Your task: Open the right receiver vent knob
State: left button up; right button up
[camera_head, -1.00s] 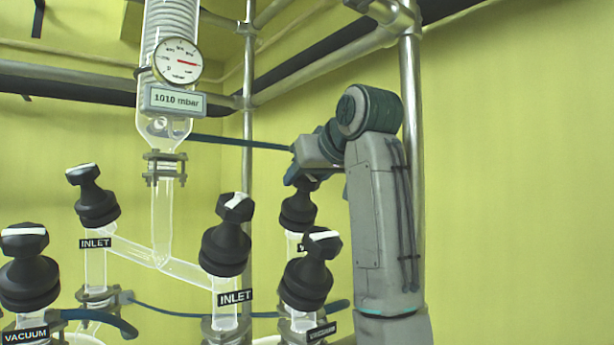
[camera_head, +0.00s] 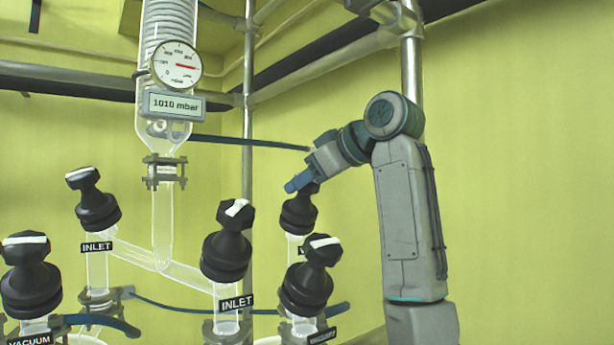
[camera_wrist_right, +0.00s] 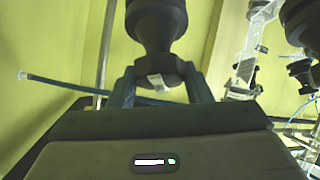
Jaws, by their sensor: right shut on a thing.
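The black vent knob (camera_head: 299,210) stands upright on a glass neck behind the front knobs, at the middle right of the head view. Its label is mostly hidden; only a first letter shows. My right gripper (camera_head: 305,185) reaches its top from the right. In the right wrist view, the knob (camera_wrist_right: 160,72) sits between the two fingers of my right gripper (camera_wrist_right: 160,88), which are shut on its head. A white mark shows on the knob head there. My left gripper is not in view.
A black knob (camera_head: 308,280) with a partly hidden label stands just in front. Two INLET knobs (camera_head: 227,245) (camera_head: 97,205) and a VACUUM knob (camera_head: 28,280) stand to the left. A gauge (camera_head: 176,64) and a display reading 1010 mbar (camera_head: 172,105) hang above. A metal post (camera_head: 412,65) rises behind my arm.

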dwell(0.4)
jog(key=o, duration=1)
